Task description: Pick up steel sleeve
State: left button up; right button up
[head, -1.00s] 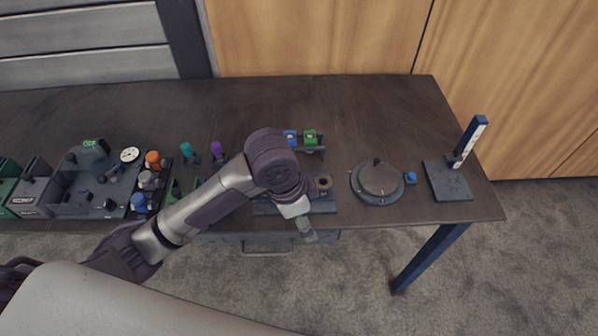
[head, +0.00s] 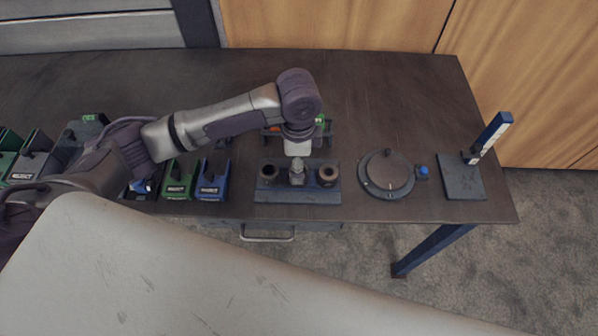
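My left gripper (head: 297,172) points down over the middle of a dark fixture plate (head: 297,197) near the table's front edge. Its fingers are small and seen from above, so I cannot tell if they are open or shut. Two dark ring-shaped pieces stand on the plate, a left ring (head: 268,172) and a right ring (head: 327,174), one on each side of the gripper. Whatever is directly under the gripper is hidden. I cannot single out the steel sleeve for certain. My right gripper is not in view.
A round dark turntable (head: 387,171) and a stand with a blue upright (head: 492,134) are to the right. Green (head: 179,181) and blue (head: 213,182) holders stand left of the plate. My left arm covers much of the left side. The table's back is clear.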

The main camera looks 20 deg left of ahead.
pick_arm(q)
jog(key=shift+f, duration=0.6)
notch_tip(320, 180, down, 4)
jog(key=shift+w+r+p, duration=0.1)
jog(key=shift+r+p, duration=0.1)
jog(key=shift+p, duration=0.5)
jog(key=shift+f, duration=0.4)
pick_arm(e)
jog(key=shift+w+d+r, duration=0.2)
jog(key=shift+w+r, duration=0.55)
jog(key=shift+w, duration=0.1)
pick_arm(q)
jog(key=shift+c, duration=0.4)
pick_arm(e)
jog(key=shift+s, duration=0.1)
pick_arm(q)
jog(key=shift+c, duration=1.2)
jog(key=shift+r, duration=0.1)
jog(key=c, duration=1.1)
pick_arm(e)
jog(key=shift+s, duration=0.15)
